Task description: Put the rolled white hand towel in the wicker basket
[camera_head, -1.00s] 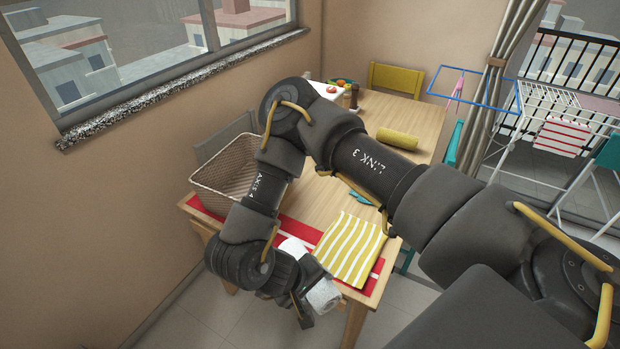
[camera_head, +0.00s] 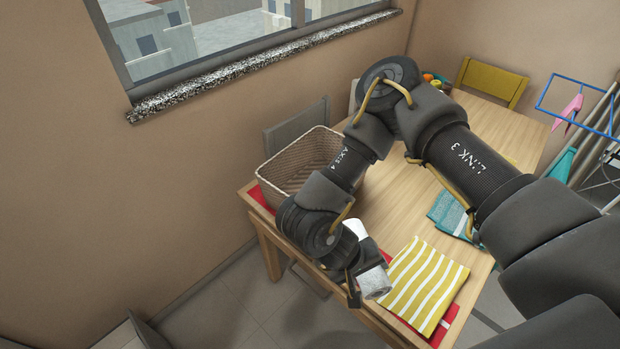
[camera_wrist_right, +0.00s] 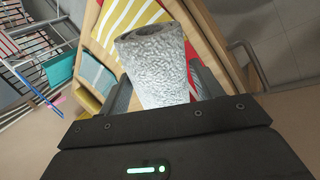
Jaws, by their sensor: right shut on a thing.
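The rolled white hand towel (camera_head: 374,281) is between the fingers of my right gripper (camera_head: 365,275), near the front edge of the table. In the right wrist view the towel (camera_wrist_right: 157,68) stands out between the two fingers (camera_wrist_right: 160,90), which are shut on it. The wicker basket (camera_head: 279,178) stands at the table's left end, beyond the gripper and to its left. It looks empty where I see inside, though my arm hides its right part. My left gripper is not in view.
A folded yellow-and-white striped cloth (camera_head: 428,285) lies right of the gripper on a red runner (camera_head: 446,325). A teal cloth (camera_head: 453,213) lies farther back. A grey chair (camera_head: 297,128) stands behind the basket, and a yellow chair (camera_head: 492,82) at the far end.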

